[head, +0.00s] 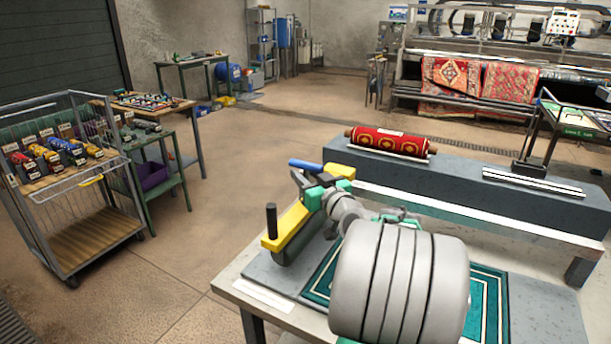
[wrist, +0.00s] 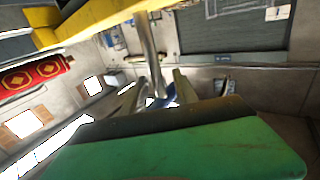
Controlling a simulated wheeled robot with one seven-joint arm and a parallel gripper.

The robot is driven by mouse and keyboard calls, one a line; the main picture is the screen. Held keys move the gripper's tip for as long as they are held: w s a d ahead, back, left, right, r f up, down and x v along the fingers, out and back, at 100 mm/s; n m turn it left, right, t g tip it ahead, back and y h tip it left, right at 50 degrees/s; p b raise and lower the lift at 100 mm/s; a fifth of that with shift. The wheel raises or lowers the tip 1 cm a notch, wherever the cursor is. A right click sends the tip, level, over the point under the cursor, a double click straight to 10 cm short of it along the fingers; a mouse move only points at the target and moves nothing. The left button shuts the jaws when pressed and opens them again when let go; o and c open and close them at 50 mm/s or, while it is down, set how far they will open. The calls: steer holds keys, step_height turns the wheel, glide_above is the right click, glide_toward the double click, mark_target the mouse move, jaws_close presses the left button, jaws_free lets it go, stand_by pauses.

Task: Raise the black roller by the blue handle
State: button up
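The roller tool stands at the left end of the front bench in the head view. Its dark roller (head: 292,250) lies low under a yellow bar (head: 290,226), beside the green rug (head: 322,268). A black upright knob (head: 271,221) rises at the bar's near end. The blue handle (head: 305,163) sticks out at the far end. My gripper (head: 318,190) is close to that end, among green and dark parts; its fingertips are not clear. In the wrist view a green block with a dark edge fills the bottom, and the yellow bar (wrist: 100,18) crosses the top.
A rolled red rug (head: 388,142) lies on a long grey block behind the bench. A wire cart (head: 70,185) with coloured items stands at left. Open floor lies between cart and bench. My arm hides much of the green rug.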

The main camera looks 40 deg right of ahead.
steer(key=shift+s, duration=0.1)
steer(key=shift+s+f, duration=0.1)
steer(key=shift+s, duration=0.25)
steer(key=s+a+b, duration=0.1)
steer(key=s+b, duration=0.1)
steer(key=s, duration=0.5)
steer(key=shift+a, duration=0.15)
steer(key=shift+a, duration=0.1)
